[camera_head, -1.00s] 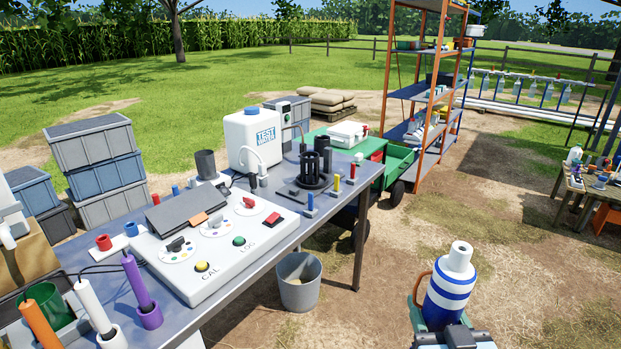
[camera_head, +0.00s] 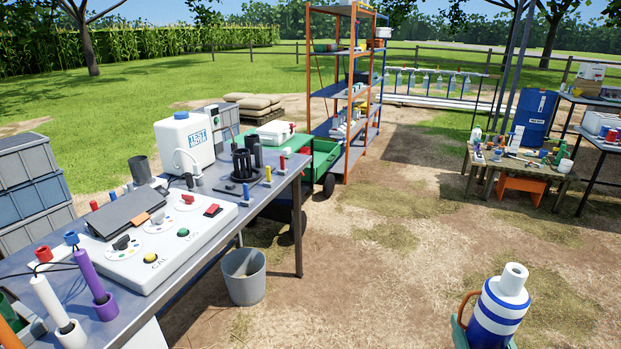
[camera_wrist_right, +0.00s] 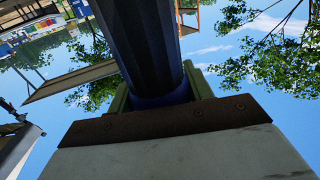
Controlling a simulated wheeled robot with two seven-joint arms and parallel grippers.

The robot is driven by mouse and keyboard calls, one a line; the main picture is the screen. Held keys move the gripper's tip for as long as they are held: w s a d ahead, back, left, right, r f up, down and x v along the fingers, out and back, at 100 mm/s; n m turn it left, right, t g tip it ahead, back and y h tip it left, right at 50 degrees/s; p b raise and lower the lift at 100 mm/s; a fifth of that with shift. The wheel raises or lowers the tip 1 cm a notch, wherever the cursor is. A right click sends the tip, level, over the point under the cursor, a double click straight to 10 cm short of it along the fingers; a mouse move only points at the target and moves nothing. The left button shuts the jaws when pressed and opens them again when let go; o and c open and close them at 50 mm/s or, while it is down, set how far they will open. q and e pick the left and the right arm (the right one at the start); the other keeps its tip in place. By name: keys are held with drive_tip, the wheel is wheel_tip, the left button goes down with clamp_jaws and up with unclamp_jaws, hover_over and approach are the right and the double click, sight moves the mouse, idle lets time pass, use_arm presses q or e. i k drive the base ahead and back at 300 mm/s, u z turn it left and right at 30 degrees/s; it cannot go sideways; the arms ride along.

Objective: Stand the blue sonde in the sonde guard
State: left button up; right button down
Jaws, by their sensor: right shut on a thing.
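A blue-and-white banded cylinder with a white neck and an orange loop, which I take as the blue sonde (camera_head: 498,312), stands roughly upright at the bottom right of the head view. My right gripper (camera_head: 484,341) is shut around its lower part. In the right wrist view the sonde (camera_wrist_right: 145,45) is a dark blue shaft between my green fingers (camera_wrist_right: 158,98). A black cage of upright rods on a dark plate, apparently the sonde guard (camera_head: 246,166), stands on the metal table, well left of and beyond the gripper. My left gripper is out of view.
The metal table (camera_head: 60,262) holds a control panel (camera_head: 165,235), a white water jug (camera_head: 184,143), and white and purple probes in cups. Small coloured posts stand near the cage. A grey bucket (camera_head: 244,277) is under the table edge. Open ground lies between table and gripper.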

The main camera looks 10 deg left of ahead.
sight(243, 173)
drive_tip(key=z, duration=0.6)
drive_tip(key=i, duration=1.1)
drive_tip(key=u, duration=0.5)
drive_tip(key=i, duration=0.85)
drive_tip(key=u, duration=1.2)
drive_tip(key=i, duration=0.65)
drive_tip(key=u, duration=0.6)
